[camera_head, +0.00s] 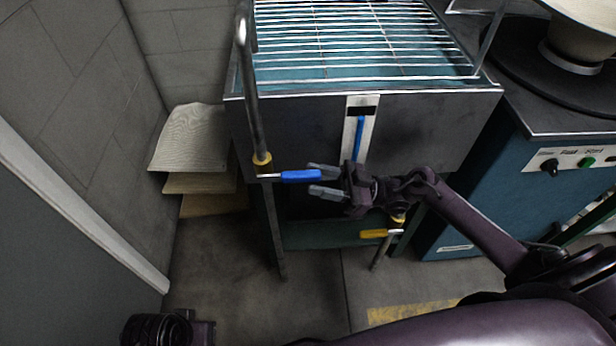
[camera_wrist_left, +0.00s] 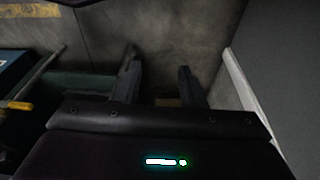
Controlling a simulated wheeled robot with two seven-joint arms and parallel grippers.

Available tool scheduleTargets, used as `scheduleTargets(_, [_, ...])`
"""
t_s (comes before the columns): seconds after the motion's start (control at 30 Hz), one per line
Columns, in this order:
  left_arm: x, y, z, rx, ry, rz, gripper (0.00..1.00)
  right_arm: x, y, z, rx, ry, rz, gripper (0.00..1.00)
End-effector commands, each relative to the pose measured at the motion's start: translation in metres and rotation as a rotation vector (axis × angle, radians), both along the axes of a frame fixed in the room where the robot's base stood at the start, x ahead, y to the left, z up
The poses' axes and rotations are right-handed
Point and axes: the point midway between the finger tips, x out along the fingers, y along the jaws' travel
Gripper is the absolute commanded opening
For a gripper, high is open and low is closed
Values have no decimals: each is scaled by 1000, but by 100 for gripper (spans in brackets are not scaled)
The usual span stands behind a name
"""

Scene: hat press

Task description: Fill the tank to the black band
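The grey tank (camera_head: 290,125) stands in the middle of the head view, with a wire rack over its top. On its front is a white gauge strip with a black band (camera_head: 361,111) near its top. A blue level column (camera_head: 358,138) reaches close below the band. A blue-handled valve (camera_head: 301,176) sits on the pipe at the tank's left; its handle points right. My right gripper (camera_head: 322,181) is open, its fingertips close to the handle's end; contact is unclear. My left gripper (camera_wrist_left: 158,82) is open and empty in the left wrist view.
A yellow-handled valve (camera_head: 373,234) is below the tank, near my right arm. A blue machine (camera_head: 565,195) with knobs stands at the right. Stacked felt sheets (camera_head: 190,140) lie at the left by the wall. The floor in front is clear.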

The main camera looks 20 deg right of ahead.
Motion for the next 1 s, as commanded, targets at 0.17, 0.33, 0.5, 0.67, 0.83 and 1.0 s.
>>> scheduleTargets(0.17, [2,-12,-6,-31,-51,-24,36,-7,-26,-16,-2,3,1,40])
scheduleTargets(0.33, [4,-17,-6,-45,-77,-32,36,-11,-38,-20,0,2,1,40])
scheduleTargets(0.5, [5,-17,-5,-47,-82,-33,36,-12,-39,-19,1,1,0,40])
scheduleTargets(0.67, [5,-17,-5,-47,-81,-32,36,-11,-39,-19,1,1,0,40])
scheduleTargets(0.83, [5,-17,-5,-46,-80,-32,36,-11,-39,-19,1,1,0,40])
scheduleTargets(1.0, [4,-17,-6,-45,-77,-32,36,-14,-22,-31,-42,7,-6,40])
